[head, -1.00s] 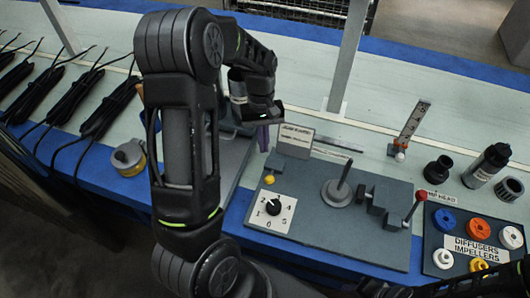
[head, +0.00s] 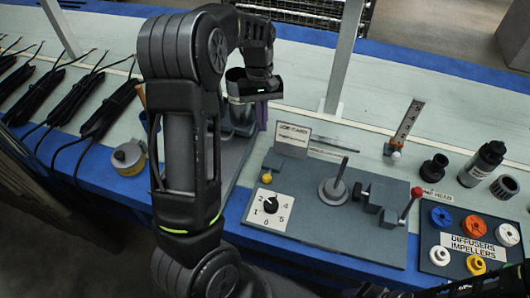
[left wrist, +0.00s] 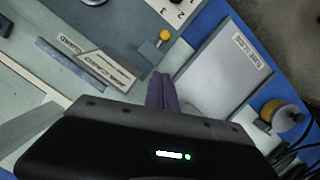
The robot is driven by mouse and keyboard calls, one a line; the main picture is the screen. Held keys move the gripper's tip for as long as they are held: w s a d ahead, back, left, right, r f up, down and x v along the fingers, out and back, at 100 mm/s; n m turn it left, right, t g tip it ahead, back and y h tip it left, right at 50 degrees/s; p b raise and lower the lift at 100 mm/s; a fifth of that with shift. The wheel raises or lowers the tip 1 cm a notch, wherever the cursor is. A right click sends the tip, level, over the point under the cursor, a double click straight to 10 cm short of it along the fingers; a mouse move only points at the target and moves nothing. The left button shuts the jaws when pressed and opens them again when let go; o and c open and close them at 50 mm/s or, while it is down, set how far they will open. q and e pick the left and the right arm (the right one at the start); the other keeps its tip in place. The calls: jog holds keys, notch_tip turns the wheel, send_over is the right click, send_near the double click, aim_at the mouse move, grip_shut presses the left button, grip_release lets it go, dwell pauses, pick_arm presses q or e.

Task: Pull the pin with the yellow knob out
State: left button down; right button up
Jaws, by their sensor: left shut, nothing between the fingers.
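The yellow knob (head: 267,178) sits at the left part of the grey panel (head: 330,236), just above the white numbered dial (head: 270,208). It also shows in the left wrist view (left wrist: 165,35), beyond my fingertips, with a short stem below it. My left gripper (head: 262,118) is above and behind the knob, clear of it. Its purple fingers are together and empty, as the left wrist view also shows (left wrist: 160,90). How deep the pin sits cannot be seen. My right gripper is not in view.
The panel carries an upright grey rod on a disc (head: 335,190) and a red-knobbed lever (head: 415,197). A board of coloured rings (head: 468,238) is at right. A yellow tape roll (head: 128,158) and black cable bundles (head: 55,103) are at left.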

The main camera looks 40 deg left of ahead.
pick_arm(q)
send_near(270, 172)
jog(key=a+f, duration=0.1)
jog(key=f, duration=0.1)
jog(key=w+a+f, duration=0.1)
jog(key=a, duration=0.1)
jog(key=shift+f, duration=0.4)
jog(key=shift+s+d+f, duration=0.8)
jog(key=shift+s+d, duration=0.2)
jog(key=shift+d, duration=0.05)
jog(key=shift+s+d+f, duration=0.25)
jog(key=shift+s+d, duration=0.05)
